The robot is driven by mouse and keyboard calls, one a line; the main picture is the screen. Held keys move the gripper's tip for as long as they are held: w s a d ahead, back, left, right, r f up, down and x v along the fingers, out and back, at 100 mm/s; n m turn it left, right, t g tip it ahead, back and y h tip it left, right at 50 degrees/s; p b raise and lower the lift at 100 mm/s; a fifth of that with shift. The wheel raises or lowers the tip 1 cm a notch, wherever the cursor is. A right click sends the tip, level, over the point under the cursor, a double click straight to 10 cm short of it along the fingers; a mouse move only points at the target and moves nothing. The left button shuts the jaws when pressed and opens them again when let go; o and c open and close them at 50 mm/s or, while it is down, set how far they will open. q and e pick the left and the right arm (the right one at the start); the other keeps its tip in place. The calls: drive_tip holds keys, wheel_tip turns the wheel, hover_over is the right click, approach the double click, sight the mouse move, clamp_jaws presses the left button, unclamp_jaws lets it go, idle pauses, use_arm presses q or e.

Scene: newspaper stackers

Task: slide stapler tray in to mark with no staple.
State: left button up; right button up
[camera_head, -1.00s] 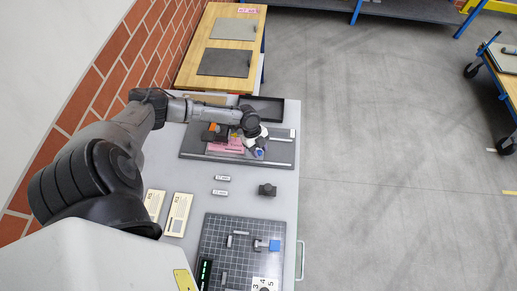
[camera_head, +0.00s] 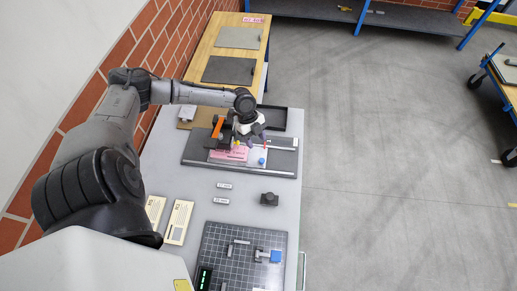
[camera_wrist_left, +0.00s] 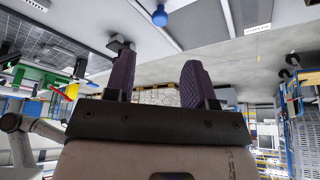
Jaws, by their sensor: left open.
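The stapler fixture is a dark grey board (camera_head: 200,162) on the light table. It bears a pink sheet (camera_head: 228,155), a pale plate and an upright orange lever (camera_head: 218,127). A small blue knob (camera_head: 262,161) stands at the plate's front right; it also shows at the top of the left wrist view (camera_wrist_left: 160,16). I cannot tell which part is the tray, and the mark cannot be made out. My left gripper (camera_head: 251,141) is above the fixture, behind the knob and apart from it. Its purple fingers (camera_wrist_left: 157,78) are spread and empty. My right gripper is not in view.
A black tray (camera_head: 294,120) lies behind the fixture. In front are small label plates (camera_head: 223,186), a dark block (camera_head: 269,199) and a gridded mat (camera_head: 217,240) with small parts. Two cream cards (camera_head: 178,222) lie at left. A wooden bench (camera_head: 208,43) stands beyond.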

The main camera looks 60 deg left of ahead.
use_arm(q)
drive_tip(key=shift+v, duration=1.95)
